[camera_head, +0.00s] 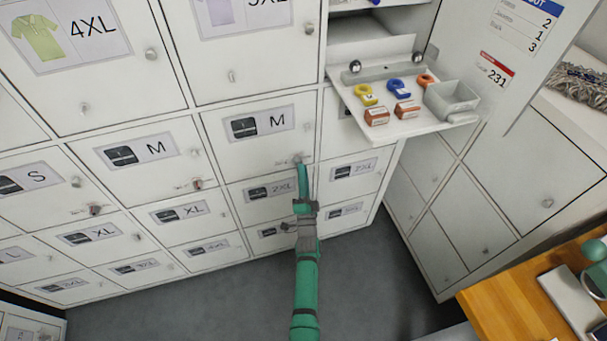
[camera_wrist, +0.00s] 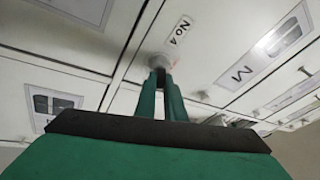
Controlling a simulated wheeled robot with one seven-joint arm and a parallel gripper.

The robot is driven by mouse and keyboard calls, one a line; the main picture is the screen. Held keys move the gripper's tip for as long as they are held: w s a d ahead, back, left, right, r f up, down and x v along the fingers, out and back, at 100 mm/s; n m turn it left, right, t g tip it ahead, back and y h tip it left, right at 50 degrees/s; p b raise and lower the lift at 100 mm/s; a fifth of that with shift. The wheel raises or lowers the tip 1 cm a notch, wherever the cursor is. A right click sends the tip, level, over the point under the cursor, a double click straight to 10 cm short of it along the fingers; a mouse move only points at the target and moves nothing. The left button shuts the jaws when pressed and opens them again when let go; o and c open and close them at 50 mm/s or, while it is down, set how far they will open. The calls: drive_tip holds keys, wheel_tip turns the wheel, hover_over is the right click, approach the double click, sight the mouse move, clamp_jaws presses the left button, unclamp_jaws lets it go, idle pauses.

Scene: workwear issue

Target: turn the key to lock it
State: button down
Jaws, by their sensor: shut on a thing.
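My gripper (camera_head: 301,166) is at the lower right corner of a white locker door (camera_head: 262,155) labelled M, at its lock. In the wrist view the green fingers of my gripper (camera_wrist: 161,76) are shut at the round lock (camera_wrist: 160,60), beside a tag (camera_wrist: 180,28) reading No.4. The fingers are closed on the key at the lock. The key is almost wholly hidden between the fingertips, so its angle cannot be told. The door looks flush with its neighbours.
A wooden table (camera_head: 510,303) stands at lower right. The grey floor (camera_head: 200,305) is clear.

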drive_tip(key=shift+w+a+r, duration=0.3)
drive_tip(key=shift+a+r, duration=0.1)
drive_tip(key=shift+a, duration=0.25)
drive_tip(key=c, duration=1.8)
unclamp_jaws()
drive_tip(key=shift+f, duration=0.1)
drive_tip(key=shift+c, duration=0.3)
drive_tip(key=shift+o, duration=0.5)
drive_tip(key=shift+s+d+f, duration=0.15)
drive_tip(key=shift+s+d, duration=0.15)
drive_tip(key=shift+s, duration=0.3)
drive_tip(key=s+d, duration=0.2)
drive_tip(key=s, duration=0.4)
drive_tip(key=shift+d, duration=0.25)
